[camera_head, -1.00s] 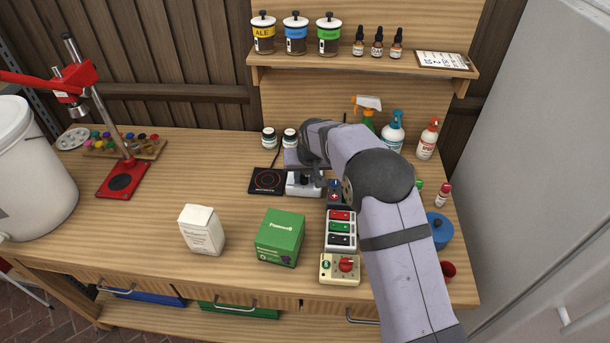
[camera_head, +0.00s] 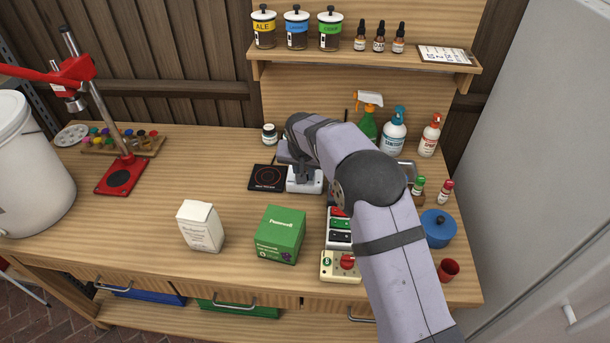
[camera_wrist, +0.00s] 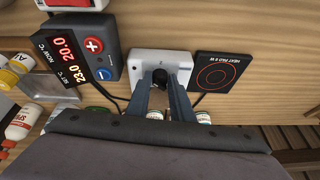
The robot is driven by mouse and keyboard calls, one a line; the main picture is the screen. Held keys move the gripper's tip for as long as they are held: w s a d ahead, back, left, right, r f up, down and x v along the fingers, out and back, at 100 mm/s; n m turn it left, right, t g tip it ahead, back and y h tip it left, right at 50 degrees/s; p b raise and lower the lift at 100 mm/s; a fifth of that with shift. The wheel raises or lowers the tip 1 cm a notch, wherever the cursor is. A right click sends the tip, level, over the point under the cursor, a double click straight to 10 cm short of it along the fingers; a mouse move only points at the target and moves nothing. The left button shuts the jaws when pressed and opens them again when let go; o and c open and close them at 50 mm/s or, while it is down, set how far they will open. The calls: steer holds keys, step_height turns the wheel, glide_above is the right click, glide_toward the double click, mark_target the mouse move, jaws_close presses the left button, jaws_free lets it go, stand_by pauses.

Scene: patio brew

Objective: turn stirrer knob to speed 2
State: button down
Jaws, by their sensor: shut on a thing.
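The stirrer is a small white box (camera_head: 293,184) on the bench, just right of the black heat pad in the head view. It also shows in the wrist view (camera_wrist: 177,60), with my gripper (camera_wrist: 158,86) over it. The dark round knob (camera_wrist: 157,87) sits between my fingertips, and the jaws are shut on it. In the head view my gripper (camera_head: 303,178) points down onto the box, and my wrist hides most of the knob.
The heat pad (camera_head: 267,177) lies close on the left. A temperature controller (camera_wrist: 80,50) reading 20.0 and 23.0 stands beside the stirrer. A switch strip (camera_head: 340,228), green box (camera_head: 280,234) and white carton (camera_head: 200,226) stand nearer. Spray bottles stand behind. The bench's left middle is clear.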

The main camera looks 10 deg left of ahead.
steer(key=m, duration=0.1)
steer(key=m+h+b, duration=0.1)
steer(key=m, duration=0.2)
steer(key=shift+w+a+m+h, duration=0.1)
steer(key=shift+a+m+h, duration=0.2)
steer(key=shift+h, duration=0.1)
steer(key=shift+r+m+g+h+p, duration=0.1)
steer(key=shift+m+g+h+p, duration=0.35)
steer(key=shift+m, duration=0.75)
steer(key=shift+m+h+p, duration=0.25)
steer(key=shift+m+p, duration=0.65)
steer(key=shift+m+g+p, duration=0.25)
steer(key=shift+m+p, duration=0.1)
steer(key=shift+m, duration=0.05)
steer(key=c, duration=1.9)
jaws_free()
steer(key=shift+o, duration=0.2)
steer(key=shift+a, duration=0.1)
steer(key=b+v, duration=0.1)
steer(key=v, duration=0.6)
steer(key=shift+b, duration=0.3)
